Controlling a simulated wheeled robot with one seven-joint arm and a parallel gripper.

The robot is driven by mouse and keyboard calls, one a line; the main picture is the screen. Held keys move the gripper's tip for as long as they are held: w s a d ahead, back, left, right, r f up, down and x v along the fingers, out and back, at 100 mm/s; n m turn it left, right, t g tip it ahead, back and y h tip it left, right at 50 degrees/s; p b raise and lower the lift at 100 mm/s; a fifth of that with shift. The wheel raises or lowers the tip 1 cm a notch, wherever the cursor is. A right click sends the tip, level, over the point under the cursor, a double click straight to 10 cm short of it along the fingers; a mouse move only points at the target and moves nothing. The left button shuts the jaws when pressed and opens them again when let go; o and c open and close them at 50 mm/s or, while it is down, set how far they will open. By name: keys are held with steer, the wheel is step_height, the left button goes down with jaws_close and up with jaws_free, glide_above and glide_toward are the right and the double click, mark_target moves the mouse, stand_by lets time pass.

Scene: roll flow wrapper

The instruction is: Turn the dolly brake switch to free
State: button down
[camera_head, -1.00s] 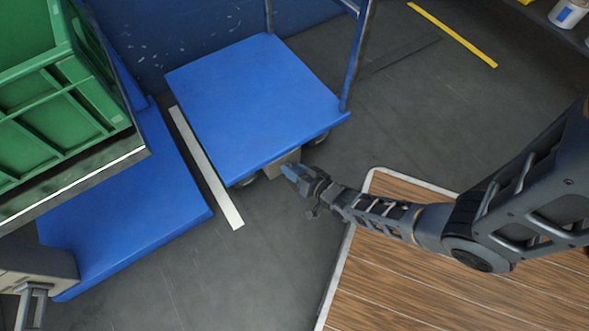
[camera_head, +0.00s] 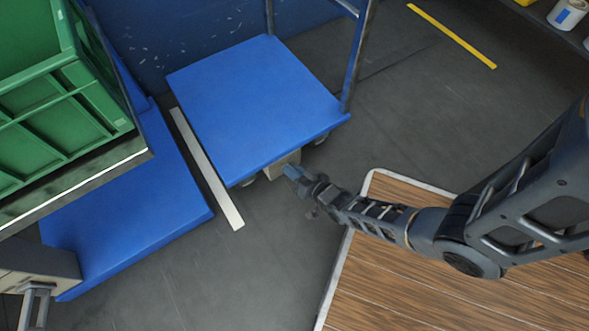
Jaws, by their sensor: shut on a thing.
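The blue dolly (camera_head: 257,105) stands on the dark floor in the upper middle, with an upright blue handle frame (camera_head: 358,55) at its far right. A small grey-beige box (camera_head: 280,167) sits under its near edge, where the brake switch appears to be; the switch itself is hidden by my gripper. My gripper (camera_head: 291,172) reaches in from the right at the front of this box. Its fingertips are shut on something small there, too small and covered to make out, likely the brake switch.
A green crate (camera_head: 55,100) stands at the left above a second blue platform (camera_head: 130,215). A white floor strip (camera_head: 207,170) runs left of the dolly. A wooden tabletop (camera_head: 400,280) lies under my arm. Dark floor is clear around the dolly's right side.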

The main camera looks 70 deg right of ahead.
steer(key=n+g+h, duration=0.1)
steer(key=n, duration=0.1)
steer(key=a+n+g+h+p, duration=0.1)
steer(key=n+h, duration=0.1)
steer(key=w+n+h, duration=0.1)
steer(key=n, duration=0.2)
steer(key=shift+a+g+p, duration=0.15)
steer(key=shift+g+p, duration=0.25)
steer(key=shift+w, duration=0.1)
stand_by(0.4)
steer(key=c, duration=1.1)
jaws_free()
steer(key=shift+c, duration=0.2)
steer(key=shift+a, duration=0.1)
